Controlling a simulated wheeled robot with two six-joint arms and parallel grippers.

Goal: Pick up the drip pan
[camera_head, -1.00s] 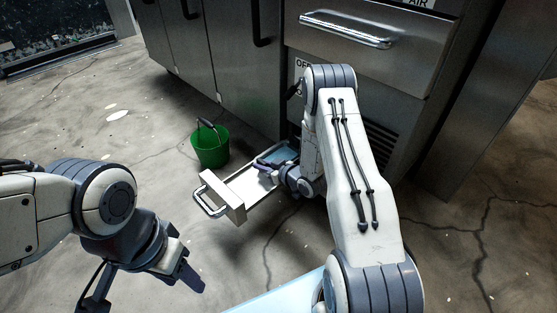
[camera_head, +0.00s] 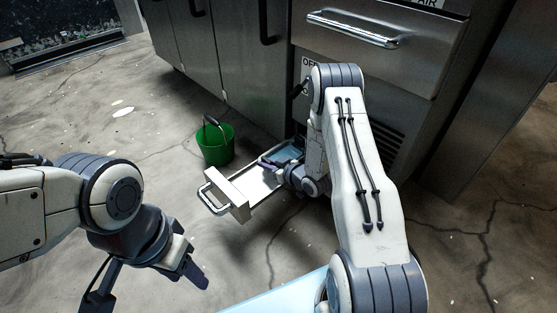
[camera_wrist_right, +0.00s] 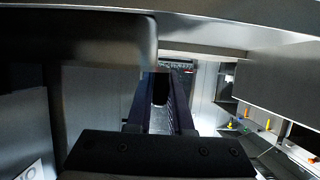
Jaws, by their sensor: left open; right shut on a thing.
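The drip pan (camera_head: 243,193) is a pale shallow tray with a thick front wall and a metal bar handle (camera_head: 210,200). It sticks out low from under the steel griddle cabinet; its far end is partly hidden by my right arm. My right gripper (camera_head: 270,164) is at the pan's far right part, shut on it; the exact grip is small and partly hidden. In the right wrist view its dark fingers (camera_wrist_right: 161,108) point away from the camera, and I cannot make out the pan between them. My left gripper (camera_head: 148,284) is open and empty above the floor at lower left.
A green bucket (camera_head: 216,147) stands on the floor close to the pan's left side. The steel cabinet (camera_head: 255,90) with a drawer handle (camera_head: 352,30) rises behind the pan. The cracked concrete floor (camera_head: 90,115) is clear at left and in front.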

